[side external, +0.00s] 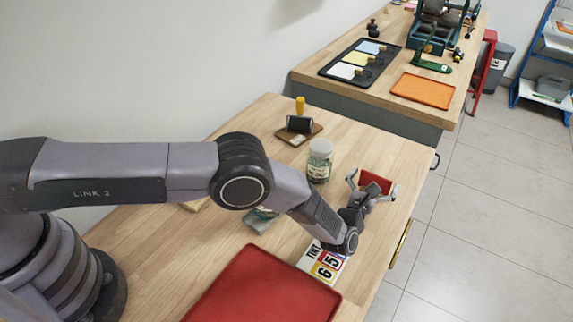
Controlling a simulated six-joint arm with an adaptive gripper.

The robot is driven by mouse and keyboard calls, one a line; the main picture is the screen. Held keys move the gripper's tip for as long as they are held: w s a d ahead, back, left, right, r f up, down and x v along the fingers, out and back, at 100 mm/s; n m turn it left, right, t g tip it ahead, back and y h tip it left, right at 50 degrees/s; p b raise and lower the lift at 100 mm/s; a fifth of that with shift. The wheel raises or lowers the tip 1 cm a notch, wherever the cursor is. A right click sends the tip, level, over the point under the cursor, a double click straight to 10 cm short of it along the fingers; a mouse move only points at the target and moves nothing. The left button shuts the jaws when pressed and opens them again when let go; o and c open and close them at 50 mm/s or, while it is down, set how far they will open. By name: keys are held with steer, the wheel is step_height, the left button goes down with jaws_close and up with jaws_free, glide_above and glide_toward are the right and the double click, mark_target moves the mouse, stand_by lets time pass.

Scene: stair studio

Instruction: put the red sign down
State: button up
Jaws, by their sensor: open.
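The red sign (376,181) is a small red panel near the right edge of the wooden table. My gripper (373,183) is open around it, with one finger at the sign's left side and one at its right. The sign's lower part is hidden by my gripper, so I cannot tell whether it rests on the table or whether the fingers touch it.
A glass jar (320,160) stands left of the sign. A numbered card (323,262) and a red tray (250,290) lie nearer the camera. A black item on a wooden base (300,137) is farther back. The table's right edge is close.

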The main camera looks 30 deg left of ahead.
steer(key=shift+r, duration=0.25)
steer(key=s, duration=0.7)
steer(key=s+r, duration=0.1)
steer(key=s, duration=0.3)
steer(key=shift+s, duration=0.3)
steer(key=w+a+r+n+g+y, duration=0.25)
steer(key=a+r+n+y, duration=0.3)
steer(key=a+r, duration=0.4)
steer(key=w+a+r+n+g+y, duration=0.25)
steer(key=a+r+n+y, duration=0.25)
steer(key=a+r+n, duration=0.35)
steer(key=s+a+r+n+g, duration=0.4)
steer(key=s+a+r+g, duration=0.1)
steer(key=a+r, duration=0.45)
steer(key=s+a+r+n+g+h, duration=0.2)
steer(key=s+a+r+n+g, duration=0.15)
steer(key=s+a+n, duration=0.35)
steer(key=s+a+r+n+g+h, duration=0.25)
steer(key=s+a+r, duration=0.2)
steer(key=s, duration=0.45)
steer(key=s+d+n+t+h, duration=0.2)
steer(key=s+n+h, duration=0.4)
steer(key=s, duration=0.8)
steer(key=shift+s+d+n+t, duration=0.25)
steer(key=shift+n+t, duration=0.55)
steer(key=shift+n, duration=0.45)
